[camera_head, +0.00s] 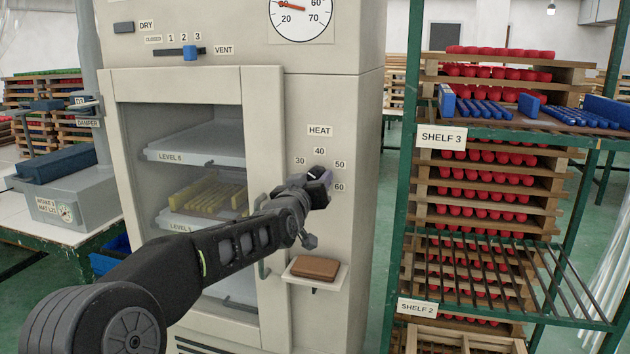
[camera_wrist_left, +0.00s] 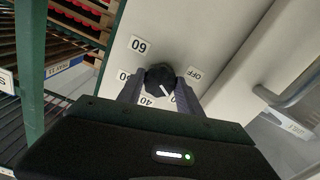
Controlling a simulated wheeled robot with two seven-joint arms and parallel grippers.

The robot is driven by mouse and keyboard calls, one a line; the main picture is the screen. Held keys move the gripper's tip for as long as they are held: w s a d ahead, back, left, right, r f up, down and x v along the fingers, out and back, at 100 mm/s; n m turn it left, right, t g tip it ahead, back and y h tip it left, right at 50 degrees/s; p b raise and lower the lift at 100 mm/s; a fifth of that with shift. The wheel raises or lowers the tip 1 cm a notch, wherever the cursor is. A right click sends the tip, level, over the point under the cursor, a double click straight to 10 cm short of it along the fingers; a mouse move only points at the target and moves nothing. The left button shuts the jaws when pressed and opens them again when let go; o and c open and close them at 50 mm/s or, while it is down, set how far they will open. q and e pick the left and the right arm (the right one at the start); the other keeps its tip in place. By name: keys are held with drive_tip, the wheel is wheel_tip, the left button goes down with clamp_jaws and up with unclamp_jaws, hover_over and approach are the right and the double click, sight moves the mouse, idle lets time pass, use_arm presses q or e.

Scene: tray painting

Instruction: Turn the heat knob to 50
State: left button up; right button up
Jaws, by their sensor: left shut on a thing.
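The heat knob (camera_wrist_left: 159,78) is a small black round knob on the cabinet's front panel, under the HEAT label (camera_head: 320,131). Labels 30, 40, 50 and 60 stand around it in the head view; the wrist view also shows OFF. My left gripper (camera_wrist_left: 158,92) has its two fingers on either side of the knob and is shut on it. In the head view, my left gripper (camera_head: 318,184) covers most of the knob. A pale mark shows on the knob in the wrist view, but which number it points to is hard to tell. My right gripper is out of view.
The cabinet's glass door (camera_head: 185,85) is closed, with trays behind it. A small white ledge (camera_head: 300,280) holding a brown block (camera_head: 315,267) sits below the knob. A green shelf rack (camera_head: 405,190) stands to the right. A round gauge (camera_head: 300,16) is above.

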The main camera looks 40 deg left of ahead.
use_arm(q)
drive_tip(key=shift+m, duration=0.3)
drive_tip(key=m, duration=0.4)
drive_tip(key=m+p, duration=0.1)
drive_tip(key=m, duration=0.5)
drive_tip(key=shift+m, duration=0.3)
drive_tip(key=m+p, duration=0.1)
drive_tip(key=m, duration=0.5)
drive_tip(key=shift+p, duration=0.35)
drive_tip(key=m+p, duration=0.1)
drive_tip(key=m, duration=0.5)
drive_tip(key=shift+m, duration=0.3)
drive_tip(key=o, duration=1.4)
drive_tip(key=shift+c, duration=0.2)
drive_tip(key=shift+s, duration=0.1)
